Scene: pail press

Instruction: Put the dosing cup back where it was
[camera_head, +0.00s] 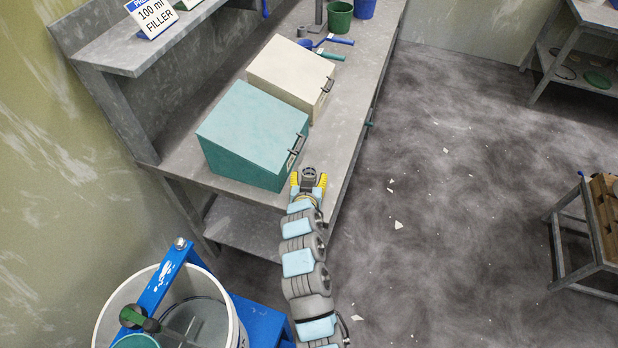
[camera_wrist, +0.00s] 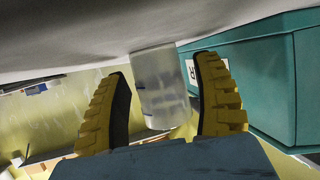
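A clear, translucent cup (camera_wrist: 162,90) with dark blue marks, which looks like the dosing cup, stands against the grey bench top in the wrist view, where the bench appears at the top. My gripper (camera_wrist: 165,100) has its two yellow fingers on either side of the cup, with narrow gaps showing. In the head view my gripper (camera_head: 309,182) is at the near front corner of the bench (camera_head: 345,125), right of the teal box. A small grey round shape shows between its spread fingers there; I cannot tell if it is the cup.
The teal sloped box (camera_head: 245,135) is close left of my gripper, with a cream box (camera_head: 290,75) behind it. Blue and green scoops (camera_head: 320,45) lie farther back. A white pail (camera_head: 120,305) in a blue frame stands at lower left.

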